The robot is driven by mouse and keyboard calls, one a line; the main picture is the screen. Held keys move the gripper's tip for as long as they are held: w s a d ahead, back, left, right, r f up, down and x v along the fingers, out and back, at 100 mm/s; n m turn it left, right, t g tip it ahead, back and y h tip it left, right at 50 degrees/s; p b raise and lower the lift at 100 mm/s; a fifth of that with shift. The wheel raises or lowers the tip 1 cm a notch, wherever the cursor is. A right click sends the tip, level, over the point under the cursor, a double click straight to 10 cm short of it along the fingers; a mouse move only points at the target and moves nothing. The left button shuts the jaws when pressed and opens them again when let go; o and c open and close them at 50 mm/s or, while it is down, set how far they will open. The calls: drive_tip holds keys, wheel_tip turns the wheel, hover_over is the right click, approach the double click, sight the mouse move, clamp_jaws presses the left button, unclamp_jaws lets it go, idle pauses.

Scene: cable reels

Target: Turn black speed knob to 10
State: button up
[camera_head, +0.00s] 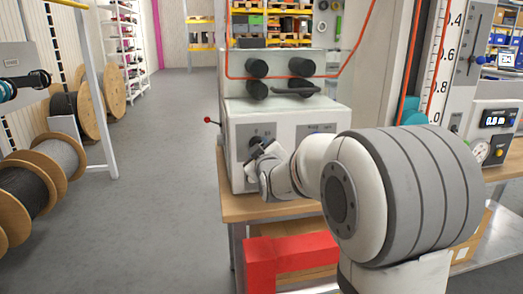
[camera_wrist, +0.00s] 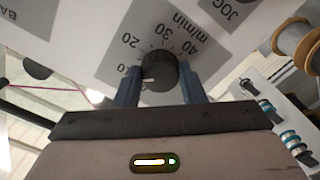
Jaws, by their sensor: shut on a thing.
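The black speed knob (camera_wrist: 159,72) sits on a grey dial plate with the numbers 10, 20, 30 and 40 and the label m/min. Its white mark is on the knob's left side, towards the 10, partly close to my left finger. My gripper (camera_wrist: 158,80) is shut on the knob, with one blue-grey finger on each side. In the head view my gripper (camera_head: 262,158) is at the front of the white machine (camera_head: 237,128), and it hides most of the knob there.
The JOG plate (camera_wrist: 229,12) is right of the dial in the wrist view. A red-tipped lever (camera_head: 208,120) sticks out left of the machine, and black rollers (camera_head: 257,69) sit above it. Cable reels (camera_head: 60,155) stand at left. The grey floor (camera_head: 165,150) between is clear.

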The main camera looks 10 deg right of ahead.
drive_tip(key=o, duration=1)
drive_tip(key=s, duration=0.7)
drive_tip(key=shift+s, duration=0.4)
drive_tip(key=shift+r, duration=0.1)
drive_tip(key=s+m+g+p, duration=0.2)
drive_tip(key=s+g+p, duration=0.3)
drive_tip(key=s, duration=0.5)
drive_tip(key=s+m+g+p, duration=0.3)
drive_tip(key=s+g+p, duration=0.2)
drive_tip(key=s, duration=0.5)
drive_tip(key=s+r+m+g+p, duration=0.1)
drive_tip(key=s+m+g+p, duration=0.2)
drive_tip(key=s, duration=0.7)
drive_tip(key=shift+d+r+g+p, duration=0.1)
drive_tip(key=shift+d+g+p, duration=0.2)
drive_tip(key=shift+g+p, duration=1.35)
